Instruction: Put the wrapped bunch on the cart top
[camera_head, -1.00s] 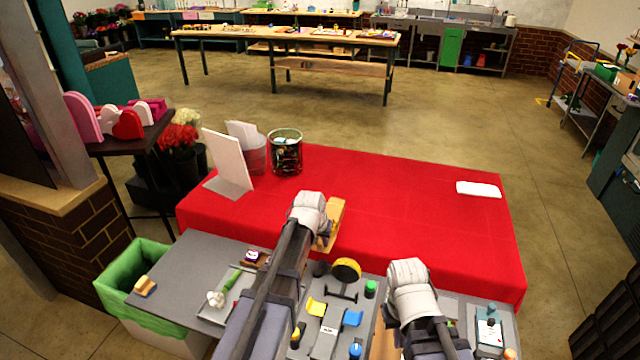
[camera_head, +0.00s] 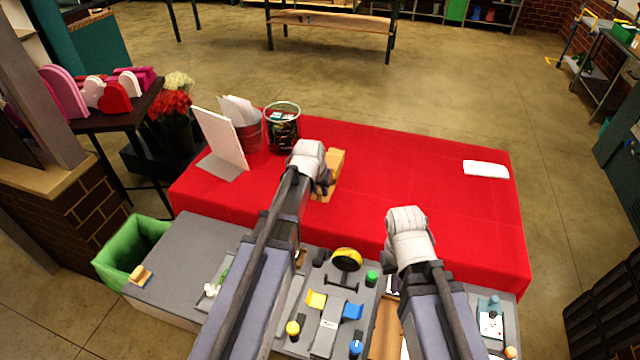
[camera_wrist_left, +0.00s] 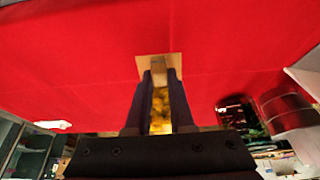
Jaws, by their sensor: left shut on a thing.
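My left gripper (camera_wrist_left: 160,76) is shut on a tan object (camera_wrist_left: 152,66) over the red cloth. In the head view the tan object (camera_head: 336,160) shows just right of the left wrist; its shape is partly hidden. A blurred yellow patch (camera_wrist_left: 160,118) shows between the fingers. I cannot tell for sure that this is the wrapped bunch. My right gripper (camera_head: 406,250) hangs over the front edge of the red cloth; its fingers are hidden by the wrist. A grey worktop (camera_head: 190,262), possibly the cart top, lies in the left foreground.
The red-covered table (camera_head: 420,180) is mostly clear, with a white folded item (camera_head: 485,169) at right. A wire canister (camera_head: 283,128), bucket (camera_head: 250,138) and white board (camera_head: 220,138) stand at its back left. A green-lined bin (camera_head: 130,250) stands left.

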